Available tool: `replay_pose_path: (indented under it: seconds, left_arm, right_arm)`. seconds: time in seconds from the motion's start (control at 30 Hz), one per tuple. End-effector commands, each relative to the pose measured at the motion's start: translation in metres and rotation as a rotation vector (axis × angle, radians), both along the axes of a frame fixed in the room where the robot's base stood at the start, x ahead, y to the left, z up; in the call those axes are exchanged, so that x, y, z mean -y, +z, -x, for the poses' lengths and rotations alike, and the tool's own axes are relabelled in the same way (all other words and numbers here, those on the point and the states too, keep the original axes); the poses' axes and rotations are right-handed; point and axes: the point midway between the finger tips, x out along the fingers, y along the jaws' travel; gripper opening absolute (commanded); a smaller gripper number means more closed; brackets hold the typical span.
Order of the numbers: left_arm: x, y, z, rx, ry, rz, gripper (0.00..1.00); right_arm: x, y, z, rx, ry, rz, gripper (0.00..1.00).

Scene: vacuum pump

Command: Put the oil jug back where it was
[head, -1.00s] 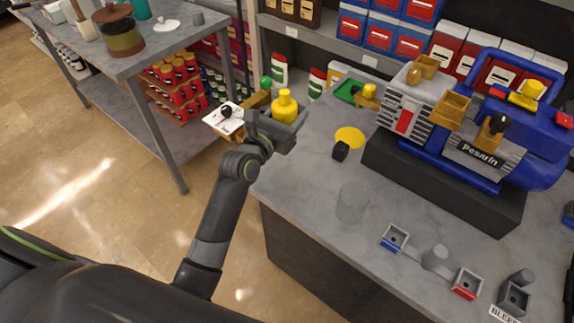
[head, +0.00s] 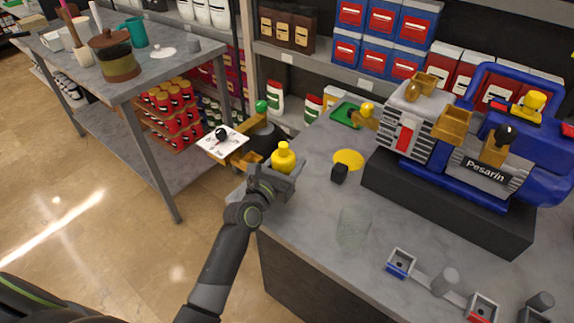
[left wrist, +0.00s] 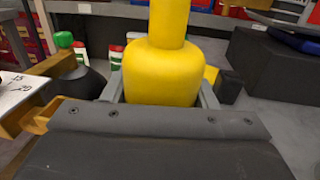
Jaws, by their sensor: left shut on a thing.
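The yellow oil jug (head: 284,158) is held in my left gripper (head: 277,182) at the left end of the grey counter. In the left wrist view the jug (left wrist: 165,70) stands upright between the fingers, its neck running out of the top of the frame. Its lower part is hidden behind the gripper body. In the head view I cannot tell whether the jug touches the counter. A flat yellow disc (head: 348,159) lies on the counter to the right of the jug, apart from it. My right gripper is not in view.
A small black block (head: 339,174) and a clear cylinder (head: 353,228) stand on the counter. A blue and grey pump (head: 480,160) on a dark base fills its right side. A brass-coloured fitting with a white card (head: 222,144) is at its left edge.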

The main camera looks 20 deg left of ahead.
Motion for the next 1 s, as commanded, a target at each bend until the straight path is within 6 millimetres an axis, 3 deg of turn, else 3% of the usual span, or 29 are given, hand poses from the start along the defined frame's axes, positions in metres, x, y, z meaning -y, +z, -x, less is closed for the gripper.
replay_pose_path:
  seconds: [0.27,0.3,0.43,0.8,1.0]
  left_arm:
    - [0.000,-0.001,0.000,0.005,0.000,0.002,0.09]
    - [0.000,-0.002,0.000,0.000,0.000,0.001,0.56]
    - [0.000,-0.002,0.000,0.000,0.000,0.001,0.73]
    - [0.000,0.002,0.001,-0.001,0.000,0.000,0.74]
    - [-0.007,0.000,0.030,-0.002,0.002,0.002,0.74]
  right_arm:
    - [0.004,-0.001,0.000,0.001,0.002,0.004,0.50]
    - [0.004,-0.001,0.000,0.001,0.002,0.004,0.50]
    - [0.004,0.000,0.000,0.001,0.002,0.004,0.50]
    - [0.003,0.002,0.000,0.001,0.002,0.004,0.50]
    - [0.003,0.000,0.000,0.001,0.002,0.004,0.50]
